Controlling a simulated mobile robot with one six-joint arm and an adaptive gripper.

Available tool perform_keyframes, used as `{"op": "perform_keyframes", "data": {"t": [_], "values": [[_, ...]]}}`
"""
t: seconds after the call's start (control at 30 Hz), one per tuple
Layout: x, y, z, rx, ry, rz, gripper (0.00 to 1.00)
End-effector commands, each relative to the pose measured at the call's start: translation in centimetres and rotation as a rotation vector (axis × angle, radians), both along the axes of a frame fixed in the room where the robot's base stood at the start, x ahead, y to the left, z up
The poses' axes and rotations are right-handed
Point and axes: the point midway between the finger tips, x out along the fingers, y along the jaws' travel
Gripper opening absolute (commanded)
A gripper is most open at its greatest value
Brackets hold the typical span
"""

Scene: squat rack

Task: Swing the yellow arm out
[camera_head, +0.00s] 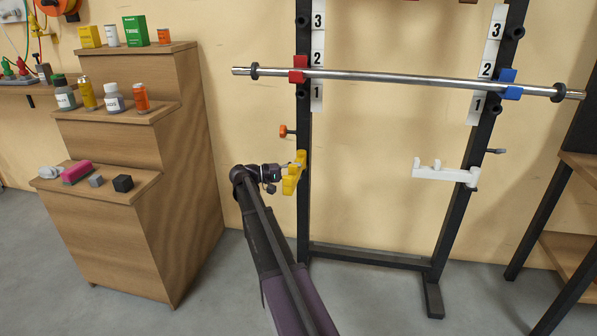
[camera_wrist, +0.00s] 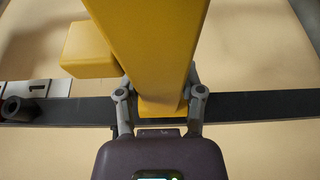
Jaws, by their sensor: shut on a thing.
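The yellow arm (camera_head: 291,181) is on the rack's left upright, below the number 1 plate. It points toward the camera and looks foreshortened in the head view. In the wrist view the yellow arm (camera_wrist: 152,45) runs from the top down between my fingers, with a yellow block on its left side. My gripper (camera_head: 297,165) is at the yellow arm from the left. In the wrist view my gripper (camera_wrist: 160,92) has a finger on each side of it and is shut on it. The fingertips are partly hidden by the arm in the head view.
A white arm (camera_head: 445,173) is on the right upright (camera_head: 458,190). A steel bar (camera_head: 400,78) rests across red and blue holders above. An orange-knobbed pin (camera_head: 284,131) sticks out left, just above my gripper. A stepped wooden shelf (camera_head: 180,190) stands left; open floor lies in front.

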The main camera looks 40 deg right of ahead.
Motion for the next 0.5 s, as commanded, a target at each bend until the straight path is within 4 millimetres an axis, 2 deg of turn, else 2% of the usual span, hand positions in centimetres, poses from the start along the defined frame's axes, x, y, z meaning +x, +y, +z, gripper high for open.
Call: {"op": "perform_keyframes", "data": {"t": [0.1,0.13,0.23,0.5], "values": [[0.43,-0.02,0.07,-0.003,0.001,0.008,0.0],[0.43,-0.08,0.07,-0.003,0.001,0.008,0.56],[0.29,-0.29,0.06,-0.002,0.001,0.005,0.84],[-0.02,-0.56,0.04,-0.002,0.001,-0.002,0.84]]}}
